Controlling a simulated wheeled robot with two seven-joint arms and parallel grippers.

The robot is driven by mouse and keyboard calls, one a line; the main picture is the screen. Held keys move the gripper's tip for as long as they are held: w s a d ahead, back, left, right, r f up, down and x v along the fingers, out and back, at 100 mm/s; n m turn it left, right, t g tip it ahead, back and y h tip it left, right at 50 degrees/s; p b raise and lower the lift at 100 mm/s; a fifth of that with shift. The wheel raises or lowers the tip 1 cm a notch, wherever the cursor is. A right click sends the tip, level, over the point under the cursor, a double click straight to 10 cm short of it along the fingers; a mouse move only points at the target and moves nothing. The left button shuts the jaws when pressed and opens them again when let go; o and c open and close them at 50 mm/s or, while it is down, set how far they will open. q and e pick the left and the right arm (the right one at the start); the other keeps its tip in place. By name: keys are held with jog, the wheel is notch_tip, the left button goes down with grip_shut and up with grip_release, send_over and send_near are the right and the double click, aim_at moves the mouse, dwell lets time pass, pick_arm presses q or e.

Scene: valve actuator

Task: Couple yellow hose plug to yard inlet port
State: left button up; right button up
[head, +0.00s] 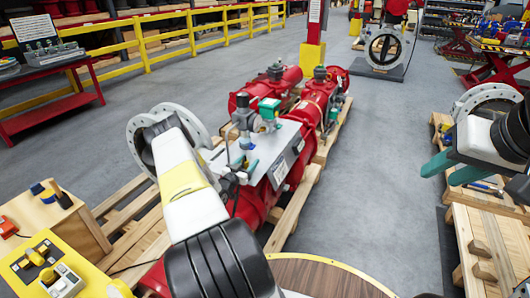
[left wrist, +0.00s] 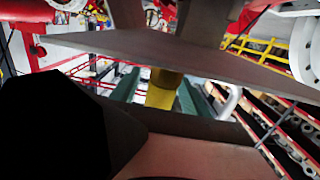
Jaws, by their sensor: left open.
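A yellow cylinder, which looks like the yellow hose plug (left wrist: 163,90), shows in the left wrist view between the two teal fingers of my left gripper (left wrist: 160,98). The fingers stand apart on either side of it; I cannot tell whether they touch it. The plug is hidden there. I cannot single out the yard inlet port. My right gripper (head: 452,170) is open and empty at the right.
Fittings with a green block (head: 268,109) stand on the panel. The actuator rests on a wooden pallet (head: 292,215). A yellow control box (head: 42,268) is at the lower left, a round wooden table (head: 320,278) at the bottom. Grey floor (head: 375,160) is clear to the right.

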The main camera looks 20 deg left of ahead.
aim_at(243, 167)
pick_arm(q)
jog(key=shift+s+a, duration=0.15)
jog(key=shift+s, duration=1.8)
jog(key=shift+s+a, duration=0.15)
jog(key=shift+s, duration=1.75)
